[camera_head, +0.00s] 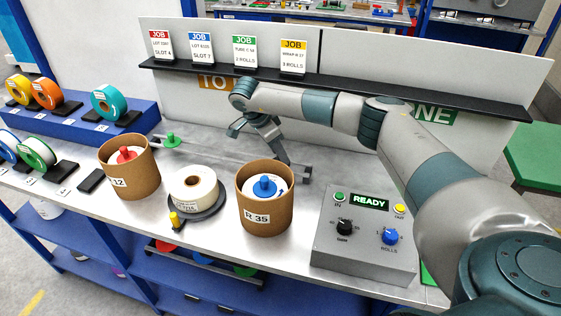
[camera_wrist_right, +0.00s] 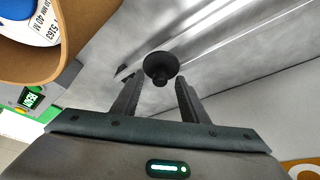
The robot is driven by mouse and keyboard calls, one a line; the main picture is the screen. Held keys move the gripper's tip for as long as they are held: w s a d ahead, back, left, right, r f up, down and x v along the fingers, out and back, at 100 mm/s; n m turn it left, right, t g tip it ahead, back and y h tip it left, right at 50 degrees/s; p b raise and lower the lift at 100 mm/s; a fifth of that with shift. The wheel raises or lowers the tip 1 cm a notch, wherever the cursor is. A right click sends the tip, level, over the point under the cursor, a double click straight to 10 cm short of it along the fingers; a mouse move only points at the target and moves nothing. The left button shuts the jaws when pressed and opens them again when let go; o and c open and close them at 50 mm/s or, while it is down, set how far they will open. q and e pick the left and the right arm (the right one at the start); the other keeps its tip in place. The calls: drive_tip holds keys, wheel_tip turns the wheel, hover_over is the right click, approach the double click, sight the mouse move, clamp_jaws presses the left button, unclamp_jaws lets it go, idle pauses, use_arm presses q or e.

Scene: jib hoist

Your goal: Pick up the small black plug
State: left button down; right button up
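The small black plug (camera_wrist_right: 160,68) shows in the right wrist view as a round dark head with a narrower part below it, over the grey metal bench top. My right gripper (camera_wrist_right: 157,88) is open, its two fingers apart, with the plug just beyond and between the fingertips as seen from the wrist. I cannot tell whether they touch it. In the head view my right gripper (camera_head: 284,154) points down to the bench behind the R 35 tube. I cannot make out the black plug there. My left gripper is not in view.
A cardboard tube marked R 35 (camera_head: 264,213) with a blue knob stands close by. A white roll (camera_head: 193,187), a tube marked 12 (camera_head: 127,178) and a green knob (camera_head: 171,140) are to the left. A control box (camera_head: 362,262) reading READY is at right. A black shelf (camera_head: 350,80) runs behind.

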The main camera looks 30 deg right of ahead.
drive_tip(key=shift+c, duration=0.6)
clamp_jaws()
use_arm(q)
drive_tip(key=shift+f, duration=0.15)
use_arm(e)
drive_tip(key=shift+r, duration=0.15)
